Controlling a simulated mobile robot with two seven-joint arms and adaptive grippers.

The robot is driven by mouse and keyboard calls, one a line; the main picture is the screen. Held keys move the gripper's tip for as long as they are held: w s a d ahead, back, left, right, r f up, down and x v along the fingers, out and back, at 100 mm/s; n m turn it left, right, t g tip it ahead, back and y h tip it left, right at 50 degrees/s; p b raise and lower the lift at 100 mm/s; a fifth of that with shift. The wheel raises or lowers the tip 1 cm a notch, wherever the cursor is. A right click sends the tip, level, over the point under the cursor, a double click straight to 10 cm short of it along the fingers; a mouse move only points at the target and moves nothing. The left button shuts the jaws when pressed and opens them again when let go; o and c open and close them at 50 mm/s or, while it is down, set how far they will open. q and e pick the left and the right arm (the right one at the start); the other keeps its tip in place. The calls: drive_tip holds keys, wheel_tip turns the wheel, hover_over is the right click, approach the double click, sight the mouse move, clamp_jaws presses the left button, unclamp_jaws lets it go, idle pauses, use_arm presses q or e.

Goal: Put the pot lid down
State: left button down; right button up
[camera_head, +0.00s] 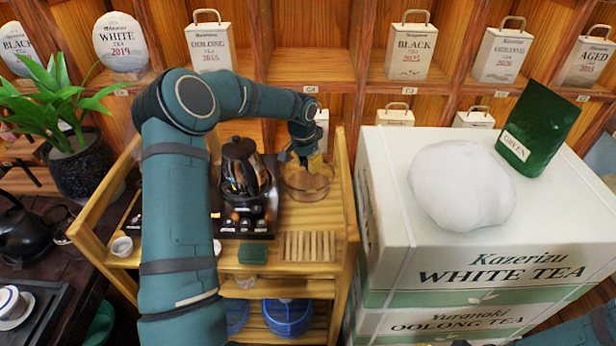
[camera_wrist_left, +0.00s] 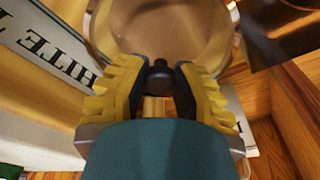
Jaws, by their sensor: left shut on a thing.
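My left gripper (camera_head: 312,162) is over the glass vessel (camera_head: 306,186) at the right of the tea shelf's top. In the left wrist view its yellow fingers (camera_wrist_left: 158,82) are shut on the dark knob of the pot lid (camera_wrist_left: 158,66). A clear round glass shape (camera_wrist_left: 160,30) shows beyond the knob; I cannot tell whether it is all lid or partly the vessel under it. Whether the lid touches the vessel is hidden. My right gripper is not clearly visible; only part of that arm shows at the bottom right.
A dark kettle (camera_head: 243,168) stands on a black stand left of the gripper. A slatted wooden rack (camera_head: 309,246) and a green block (camera_head: 253,254) lie in front. White tea boxes (camera_head: 385,225) with a white lump (camera_head: 460,185) and a green packet (camera_head: 540,128) stand at right.

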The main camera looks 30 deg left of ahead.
sight(307, 170)
use_arm(q)
drive_tip(key=shift+f+b, duration=0.45)
drive_tip(key=shift+f, duration=1.75)
drive_tip(key=shift+f, duration=0.15)
drive_tip(key=c, duration=0.8)
unclamp_jaws()
drive_tip(key=r, duration=0.4)
drive_tip(key=s+r+p, duration=0.1)
drive_tip(key=r, duration=0.3)
drive_tip(key=r+p, duration=0.1)
drive_tip(key=r, duration=0.3)
drive_tip(key=shift+s+a+r, duration=0.1)
drive_tip(key=shift+s+a, duration=0.1)
drive_tip(key=shift+s, duration=0.2)
